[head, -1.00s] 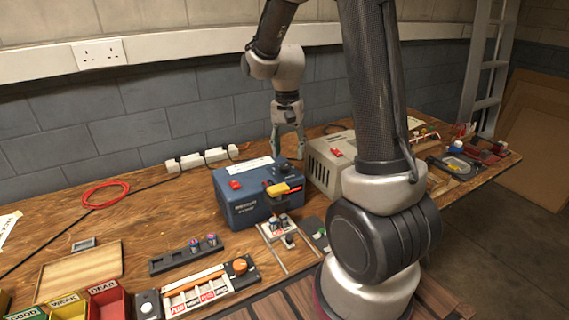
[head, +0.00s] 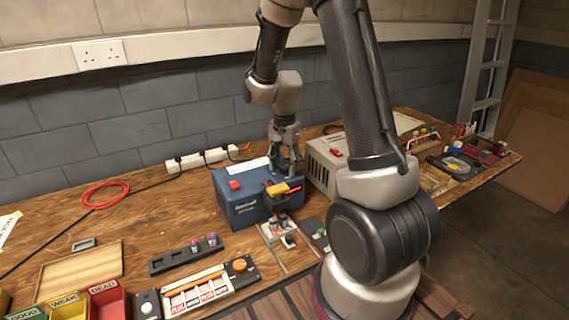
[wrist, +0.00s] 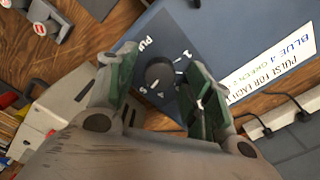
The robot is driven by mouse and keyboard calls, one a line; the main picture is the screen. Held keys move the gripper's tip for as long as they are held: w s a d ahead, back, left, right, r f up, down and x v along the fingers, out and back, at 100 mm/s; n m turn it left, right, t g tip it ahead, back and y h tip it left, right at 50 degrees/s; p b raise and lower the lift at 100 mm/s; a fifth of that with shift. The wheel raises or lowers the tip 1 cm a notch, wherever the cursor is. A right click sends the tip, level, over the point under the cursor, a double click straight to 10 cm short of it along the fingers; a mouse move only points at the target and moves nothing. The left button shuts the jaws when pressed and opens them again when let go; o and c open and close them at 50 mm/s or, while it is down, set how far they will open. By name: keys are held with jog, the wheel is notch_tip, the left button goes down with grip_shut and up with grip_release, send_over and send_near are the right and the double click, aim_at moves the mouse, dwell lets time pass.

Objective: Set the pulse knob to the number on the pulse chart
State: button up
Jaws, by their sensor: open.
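The dark round pulse knob (wrist: 158,72) sits on the top face of the blue charger (head: 238,202), with white dial digits and the word PULSE around it. My gripper (head: 284,165) is open over the charger's top. In the wrist view its green-lined fingers stand on either side of the knob, with gaps; I cannot tell whether they reach down to its level. In the head view the gripper hides the knob. The white pulse chart (wrist: 270,58) lies beside it, partly readable: "PULSE FOR EACH", "BLUE 4 GREEN 2", the rest cut off. The knob's exact setting is unclear.
A yellow and red part (head: 279,188) sits at the charger's front. A beige box (head: 322,165) stands close on the right. A white power strip (head: 201,158) lies behind. Labelled bins (head: 108,300) and a battery rack (head: 186,254) are at the front left.

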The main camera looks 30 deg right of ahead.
jog(key=shift+c, duration=0.2)
jog(key=c, duration=1)
jog(key=shift+n, duration=0.4)
jog(key=n, duration=0.2)
jog(key=shift+n, duration=0.4)
jog(key=n, duration=0.4)
jog(key=shift+n, duration=0.3)
jog(key=n, duration=0.3)
jog(key=shift+n, duration=2.2)
